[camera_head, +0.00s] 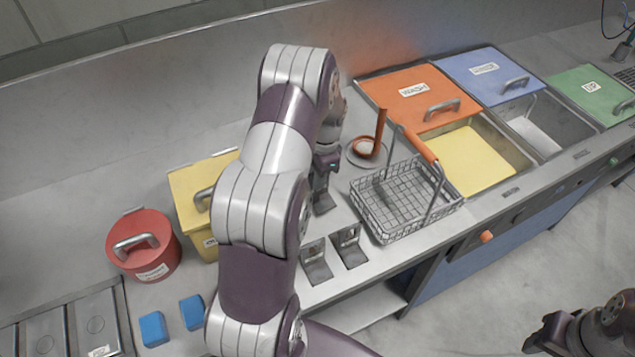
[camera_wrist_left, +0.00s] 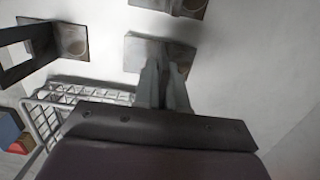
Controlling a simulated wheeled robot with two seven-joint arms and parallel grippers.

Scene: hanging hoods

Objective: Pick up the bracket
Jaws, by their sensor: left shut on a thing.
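Two grey metal L-shaped brackets stand near the counter's front edge, one on the left (camera_head: 316,267) and one on the right (camera_head: 349,247). A third bracket (camera_head: 324,204) is under my left gripper (camera_head: 321,190), which points down behind those two. In the left wrist view, the fingers of my left gripper (camera_wrist_left: 163,88) are shut on this bracket (camera_wrist_left: 146,47), and its base plate appears at or just above the counter. Another bracket (camera_wrist_left: 70,40) shows at the upper left there. My right gripper (camera_head: 545,337) hangs at the lower right, away from the counter, and its jaw opening is unclear.
A wire basket (camera_head: 405,200) with an orange handle stands just right of the brackets. Lidded bins and a yellow basin (camera_head: 470,160) are to the right. A red pot (camera_head: 150,262), yellow box (camera_head: 187,190) and blue blocks (camera_head: 153,328) are left.

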